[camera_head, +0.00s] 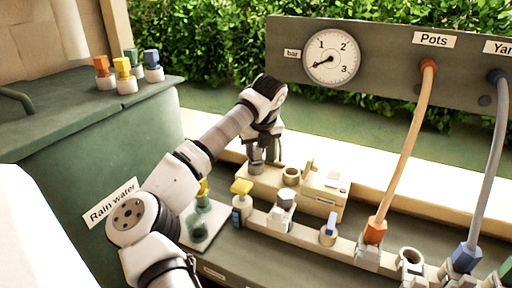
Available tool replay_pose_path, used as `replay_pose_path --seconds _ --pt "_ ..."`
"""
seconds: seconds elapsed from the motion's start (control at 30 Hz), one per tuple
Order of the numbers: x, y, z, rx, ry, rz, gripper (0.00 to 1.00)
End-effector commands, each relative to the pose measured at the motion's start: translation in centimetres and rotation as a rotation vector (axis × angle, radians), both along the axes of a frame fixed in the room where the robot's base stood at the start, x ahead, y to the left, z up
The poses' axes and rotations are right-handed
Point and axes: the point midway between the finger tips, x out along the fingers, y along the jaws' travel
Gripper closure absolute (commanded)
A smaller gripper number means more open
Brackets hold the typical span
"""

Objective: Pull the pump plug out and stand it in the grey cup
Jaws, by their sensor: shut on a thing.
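My gripper (257,166) points down at the left end of a beige box (325,195) behind the valve row. It is shut on a small greyish piece, which I take to be the pump plug; the fingers and wrist hide most of it. I cannot tell whether the plug is still seated in the box or just clear of it. A short round open-topped holder (291,176) stands on the box just right of the gripper. I cannot tell whether this is the grey cup.
A yellow-handled valve (241,188) and other fittings line the front rail. An orange hose (402,150) and a grey hose (490,170) rise to the panel with the gauge (332,57). A pale tray (215,222) with green pieces lies beside my arm. Coloured caps (127,75) stand on the green tank.

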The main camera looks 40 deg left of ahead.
Motion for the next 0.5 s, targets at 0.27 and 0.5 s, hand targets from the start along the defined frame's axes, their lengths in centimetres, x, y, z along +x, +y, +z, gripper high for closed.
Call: replay_pose_path --seconds 0.27,0.5 --pt "-0.01 0.01 -0.55 0.001 -0.001 0.000 0.72" --pt "-0.01 0.00 -0.49 0.000 0.000 0.000 0.64"
